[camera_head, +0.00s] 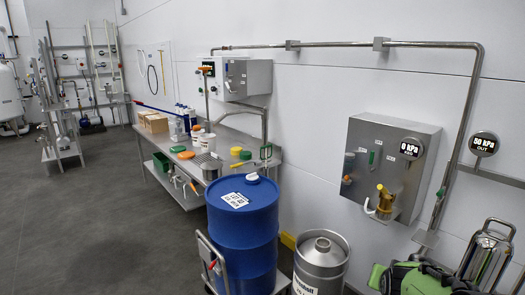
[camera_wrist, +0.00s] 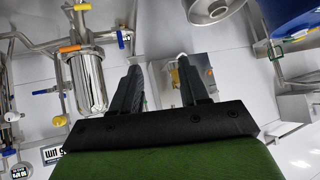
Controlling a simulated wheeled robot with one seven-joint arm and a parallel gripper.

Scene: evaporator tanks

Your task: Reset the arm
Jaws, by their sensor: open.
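My gripper (camera_wrist: 162,92) is in the wrist view, with two dark fingers standing apart and nothing between them. It is open and empty. Behind the fingers, the wrist view shows a steel control box (camera_wrist: 195,85) on the white wall and a shiny steel cylinder (camera_wrist: 88,85) with an orange handle to the left. In the head view, a green and black part of my arm (camera_head: 420,278) shows at the bottom right corner. My fingers cannot be made out there.
A blue drum (camera_head: 242,235) and a steel keg (camera_head: 321,265) stand at the front. A steel wall box (camera_head: 420,135) with gauges and a pipe (camera_head: 480,90) is near my arm. A steel bench (camera_head: 160,180) holds containers. The grey floor (camera_head: 70,240) at left is clear.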

